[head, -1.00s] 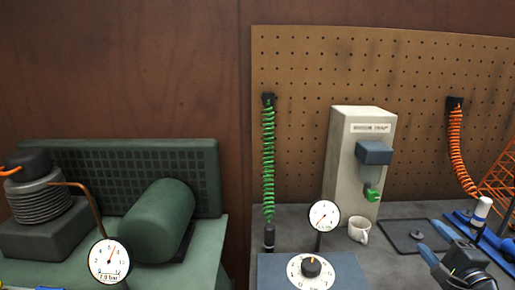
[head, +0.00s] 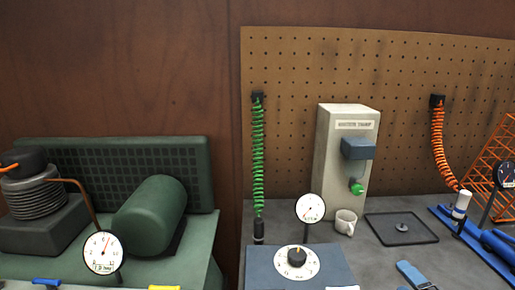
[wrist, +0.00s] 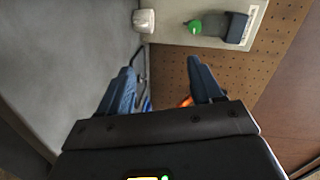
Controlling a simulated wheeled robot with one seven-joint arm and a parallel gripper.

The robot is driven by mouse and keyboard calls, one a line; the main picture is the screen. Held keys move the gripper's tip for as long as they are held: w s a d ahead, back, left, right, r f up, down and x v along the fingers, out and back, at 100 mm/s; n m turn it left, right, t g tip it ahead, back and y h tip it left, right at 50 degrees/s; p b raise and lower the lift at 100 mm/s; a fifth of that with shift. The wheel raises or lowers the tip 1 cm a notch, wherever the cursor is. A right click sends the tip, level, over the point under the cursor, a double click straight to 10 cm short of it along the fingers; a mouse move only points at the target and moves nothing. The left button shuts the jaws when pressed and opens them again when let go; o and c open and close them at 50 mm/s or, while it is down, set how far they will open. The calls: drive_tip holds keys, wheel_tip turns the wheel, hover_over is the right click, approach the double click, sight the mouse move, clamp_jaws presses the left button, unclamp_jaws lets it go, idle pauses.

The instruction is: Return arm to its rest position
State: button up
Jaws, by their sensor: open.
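My gripper (wrist: 160,75) is open in the wrist view, its two blue fingers well apart with nothing between them. In the head view only a blue-grey part of it (head: 410,272) shows at the bottom edge, right of centre; the rest of my arm is out of that picture. The gripper appears clear of the bench things. In the wrist view the beige box with the green knob (wrist: 194,27) and the white cup (wrist: 144,20) lie beyond the fingertips.
The bench holds a beige box (head: 335,155), a white cup (head: 345,222), a dark tray (head: 402,240), and a dial panel (head: 320,268). Blue parts and an orange rack (head: 490,150) stand right. A green compressor (head: 150,215) is left. Coiled green (head: 258,150) and orange hoses hang from the pegboard.

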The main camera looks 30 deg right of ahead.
drive_tip(key=s+a+f+n+y, duration=0.1)
drive_tip(key=s+a+n+y, duration=0.1)
drive_tip(key=s+a+n, duration=0.45)
drive_tip(key=s+a+f+n+y, duration=0.15)
drive_tip(key=a+n, duration=0.25)
drive_tip(key=a, duration=0.6)
drive_tip(key=s+a+r+n+y, duration=0.4)
drive_tip(key=s+a+r+n, duration=0.3)
drive_tip(key=s+a+n, duration=0.3)
drive_tip(key=shift+s+a+r+n, duration=0.35)
drive_tip(key=shift+a+n, duration=0.1)
drive_tip(key=shift+a, duration=0.45)
drive_tip(key=shift+y, duration=0.25)
